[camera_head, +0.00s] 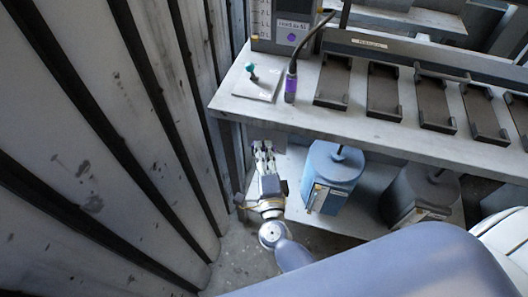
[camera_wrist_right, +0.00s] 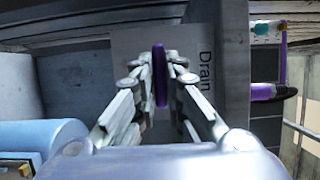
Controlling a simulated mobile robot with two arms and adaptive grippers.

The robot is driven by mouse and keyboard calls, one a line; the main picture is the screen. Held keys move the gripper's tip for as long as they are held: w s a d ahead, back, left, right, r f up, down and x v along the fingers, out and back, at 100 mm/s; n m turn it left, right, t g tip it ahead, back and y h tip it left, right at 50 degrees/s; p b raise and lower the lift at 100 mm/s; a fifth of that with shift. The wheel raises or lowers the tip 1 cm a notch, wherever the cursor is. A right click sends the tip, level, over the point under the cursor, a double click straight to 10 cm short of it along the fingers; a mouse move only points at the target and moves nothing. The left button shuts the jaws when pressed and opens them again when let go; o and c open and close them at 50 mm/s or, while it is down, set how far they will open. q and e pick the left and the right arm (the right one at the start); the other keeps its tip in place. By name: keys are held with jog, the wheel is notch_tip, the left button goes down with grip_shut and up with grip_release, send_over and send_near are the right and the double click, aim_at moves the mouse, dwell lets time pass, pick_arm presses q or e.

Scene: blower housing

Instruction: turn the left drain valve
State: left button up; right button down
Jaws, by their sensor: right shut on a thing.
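In the right wrist view, a thin purple valve handle (camera_wrist_right: 160,75) stands edge-on between the fingertips of my right gripper (camera_wrist_right: 161,82). The fingers are shut on it from both sides. Behind it is a light grey plate (camera_wrist_right: 138,47) with the word "Drain" printed sideways; the rest of the label, if any, is hidden. In the head view my right gripper (camera_head: 263,150) reaches under the front edge of the bench at its left end. The valve handle cannot be made out there. My left gripper is not in view.
The white bench (camera_head: 395,119) overhangs my right gripper. A blue canister (camera_head: 335,177) stands close to its right, with a dark canister (camera_head: 422,190) further right. A ribbed metal wall (camera_head: 140,120) is at the left. A teal-topped switch (camera_head: 251,68) sits on the bench.

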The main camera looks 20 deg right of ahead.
jog(key=c, duration=1.7)
grip_release()
jog(key=shift+w, duration=0.1)
jog(key=shift+o, duration=0.2)
jog(key=v, duration=1.2)
